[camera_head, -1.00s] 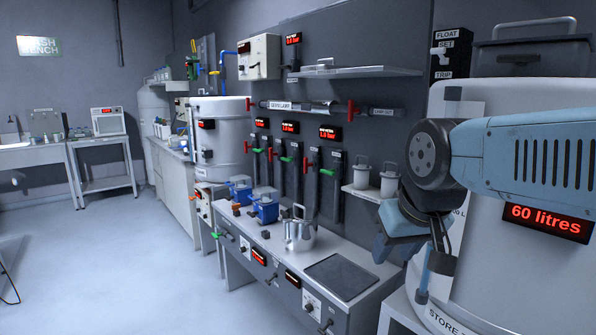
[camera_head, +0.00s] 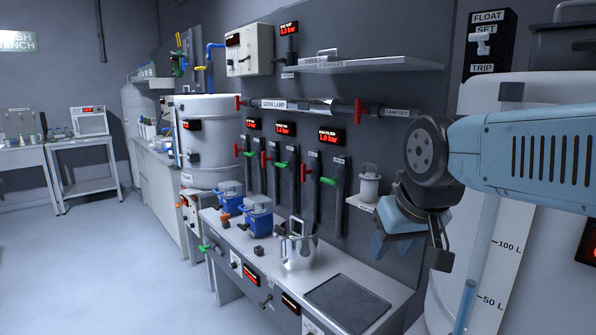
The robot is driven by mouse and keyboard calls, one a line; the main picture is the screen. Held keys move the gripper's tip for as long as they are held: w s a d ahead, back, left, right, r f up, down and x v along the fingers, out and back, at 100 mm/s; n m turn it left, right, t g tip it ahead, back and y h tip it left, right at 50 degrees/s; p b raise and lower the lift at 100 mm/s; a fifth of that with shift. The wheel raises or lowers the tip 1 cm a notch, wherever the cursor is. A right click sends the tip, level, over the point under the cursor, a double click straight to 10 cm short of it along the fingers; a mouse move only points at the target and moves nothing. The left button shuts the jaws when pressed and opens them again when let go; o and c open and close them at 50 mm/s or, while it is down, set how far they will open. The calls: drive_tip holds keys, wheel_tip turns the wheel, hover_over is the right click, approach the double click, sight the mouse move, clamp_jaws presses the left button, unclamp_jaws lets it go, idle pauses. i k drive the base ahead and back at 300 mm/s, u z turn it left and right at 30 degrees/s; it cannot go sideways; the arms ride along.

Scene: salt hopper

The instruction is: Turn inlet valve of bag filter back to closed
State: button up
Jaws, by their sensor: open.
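A row of upright dark filter housings (camera_head: 312,195) is mounted on the grey wall panel, with red handles (camera_head: 306,174) and green handles (camera_head: 328,181) near their tops. The handle labels are too small to read, so I cannot tell which is the bag filter's inlet valve. The red handles stand roughly upright and the green ones lie closer to level. Red displays (camera_head: 331,136) sit above the housings. My gripper (camera_head: 409,252) hangs at the right, open and empty, apart from the handles and in front of the panel's right part.
A bench with a steel jug (camera_head: 299,247) and blue devices (camera_head: 258,217) stands below the housings. A small shelf holds a white canister (camera_head: 369,187). The germ lamp pipe (camera_head: 290,105) crosses above. A large white tank (camera_head: 540,230) is close at right. Floor at left is clear.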

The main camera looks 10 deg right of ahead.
sight(304, 173)
drive_tip(key=i, duration=0.45)
drive_tip(key=u, duration=0.05)
drive_tip(key=k, duration=1)
drive_tip(key=u, duration=0.7)
drive_tip(key=i, duration=1)
drive_tip(key=z, duration=0.35)
